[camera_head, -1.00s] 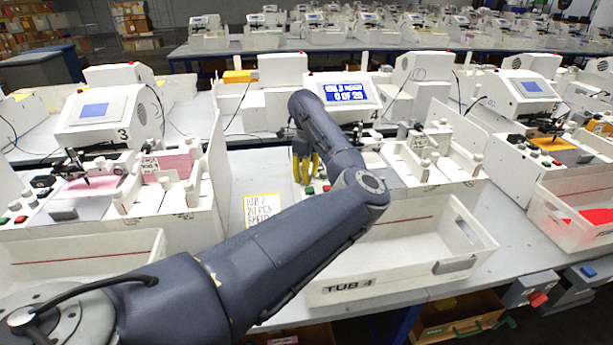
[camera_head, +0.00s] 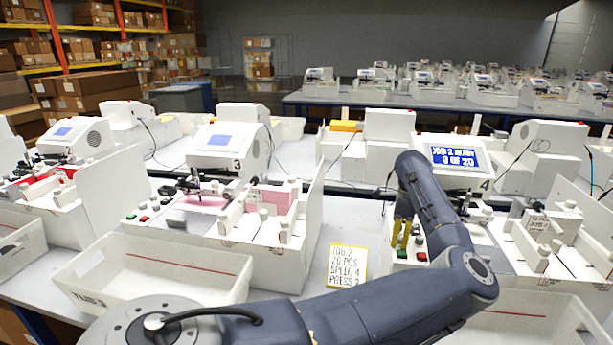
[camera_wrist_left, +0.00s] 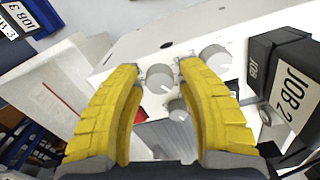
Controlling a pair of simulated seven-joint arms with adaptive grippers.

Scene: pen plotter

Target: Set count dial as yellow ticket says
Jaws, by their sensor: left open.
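The yellow-edged ticket (camera_head: 348,266) lies on the bench left of station 4 and reads JOB 2, 20 PCS, SPEED 4, PRESS 2, though the print is rough. My left gripper (camera_head: 402,230) points down over the station 4 panel, yellow fingers apart and empty. In the left wrist view its open fingers (camera_wrist_left: 157,69) frame a round grey dial (camera_wrist_left: 159,78) with a white pointer mark. A larger dial (camera_wrist_left: 216,58) and a smaller one (camera_wrist_left: 178,108) are close by. Their labels are not readable. My right gripper is not in view.
The station 4 screen (camera_head: 456,159) reads JOB 2 READY, 0 OF 20. Red and green buttons (camera_head: 402,253) sit in front of the gripper. A black JOB 2 block (camera_wrist_left: 283,92) stands right of the dials in the wrist view. A white tub (camera_head: 160,270) is at the left.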

